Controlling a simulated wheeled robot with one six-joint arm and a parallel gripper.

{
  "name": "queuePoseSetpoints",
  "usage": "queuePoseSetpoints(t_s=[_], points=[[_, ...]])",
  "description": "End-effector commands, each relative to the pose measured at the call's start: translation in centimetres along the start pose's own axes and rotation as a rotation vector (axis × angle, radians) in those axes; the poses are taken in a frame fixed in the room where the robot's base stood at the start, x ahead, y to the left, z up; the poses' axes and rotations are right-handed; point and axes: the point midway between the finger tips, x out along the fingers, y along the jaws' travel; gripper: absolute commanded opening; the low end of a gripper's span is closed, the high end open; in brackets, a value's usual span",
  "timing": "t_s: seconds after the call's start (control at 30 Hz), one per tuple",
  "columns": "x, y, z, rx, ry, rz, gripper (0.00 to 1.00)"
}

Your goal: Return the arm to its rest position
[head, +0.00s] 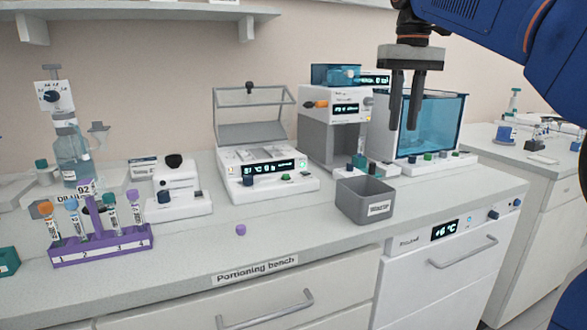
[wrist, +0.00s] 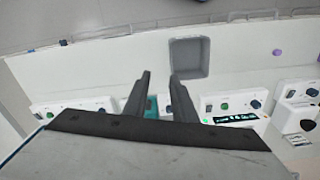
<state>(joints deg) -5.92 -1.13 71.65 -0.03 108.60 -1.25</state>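My gripper (head: 405,98) hangs at the upper right of the head view, fingers pointing down. It is above the bench, in front of the blue-walled bath device. The two dark fingers are apart with nothing between them. In the wrist view my gripper (wrist: 160,82) also shows its fingers spread and empty, above the bench top and clear of the grey bin (wrist: 189,57).
A purple rack (head: 102,248) with several capped tubes stands at the left. A purple cap (head: 240,230) lies on the bench. The grey bin (head: 365,200) sits near the front edge. The blue-walled bath (head: 440,120) and a heater with raised lid (head: 262,170) stand behind.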

Motion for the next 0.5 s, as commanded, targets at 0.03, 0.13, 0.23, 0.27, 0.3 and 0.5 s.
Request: queuePoseSetpoints(t_s=[0.03, 0.13, 0.23, 0.27, 0.3, 0.5], points=[[0.2, 0.1, 0.4, 0.002, 0.005, 0.0, 0.24], [0.8, 0.2, 1.1, 0.005, 0.017, 0.001, 0.24], [1.6, 0.3, 1.9, 0.01, 0.03, 0.001, 0.24], [1.8, 0.4, 2.2, 0.011, 0.035, 0.001, 0.24], [2.3, 0.5, 2.6, 0.013, 0.041, 0.001, 0.24], [5.1, 0.8, 5.5, 0.027, 0.085, 0.003, 0.24]])
